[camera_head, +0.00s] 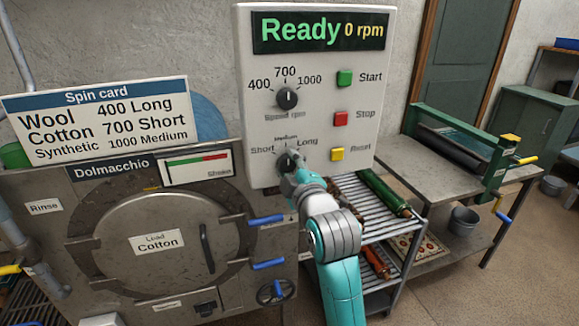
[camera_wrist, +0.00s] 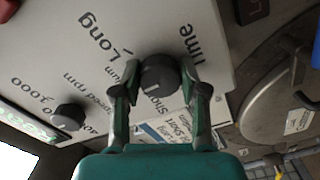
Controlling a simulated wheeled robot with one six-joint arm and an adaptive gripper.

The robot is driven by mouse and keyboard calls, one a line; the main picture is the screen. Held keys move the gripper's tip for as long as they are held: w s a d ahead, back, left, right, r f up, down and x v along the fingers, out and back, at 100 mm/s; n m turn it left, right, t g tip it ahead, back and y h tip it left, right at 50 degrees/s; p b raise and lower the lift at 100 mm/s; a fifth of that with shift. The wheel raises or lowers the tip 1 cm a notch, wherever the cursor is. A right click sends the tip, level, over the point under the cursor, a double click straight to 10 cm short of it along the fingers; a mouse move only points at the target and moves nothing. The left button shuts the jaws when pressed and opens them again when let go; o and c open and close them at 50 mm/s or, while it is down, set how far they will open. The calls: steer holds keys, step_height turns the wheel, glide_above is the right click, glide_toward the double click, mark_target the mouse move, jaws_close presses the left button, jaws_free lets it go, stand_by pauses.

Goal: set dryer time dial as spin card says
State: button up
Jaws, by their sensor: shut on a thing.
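The white control panel (camera_head: 320,140) shows "Ready 0 rpm". Its time dial (camera_head: 282,161), a dark knob with Short, Medium and Long marks, is partly hidden by my gripper (camera_head: 290,168). In the wrist view the two fingers of my gripper (camera_wrist: 159,78) are shut on the time dial (camera_wrist: 161,70), one on each side. Which mark it points at I cannot tell for sure. The speed dial (camera_head: 287,98) points up at about 700. The spin card (camera_head: 100,120) reads Wool 400 Long, Cotton 700 Short, Synthetic 1000 Medium. The load label (camera_head: 157,242) reads Cotton.
Start (camera_head: 344,77), Stop (camera_head: 341,118) and Reset (camera_head: 337,154) buttons sit right of the dials. The dryer's round door (camera_head: 150,275) is shut, with blue-handled levers (camera_head: 268,220) beside it. A wire rack (camera_head: 385,240) and a roller table (camera_head: 470,170) stand to the right.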

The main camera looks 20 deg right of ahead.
steer(key=n, duration=0.5)
steer(key=shift+n, duration=0.3)
steer(key=n, duration=0.5)
steer(key=shift+r+n, duration=0.1)
steer(key=shift+n, duration=0.2)
steer(key=o, duration=1.1)
steer(key=s, duration=1.2)
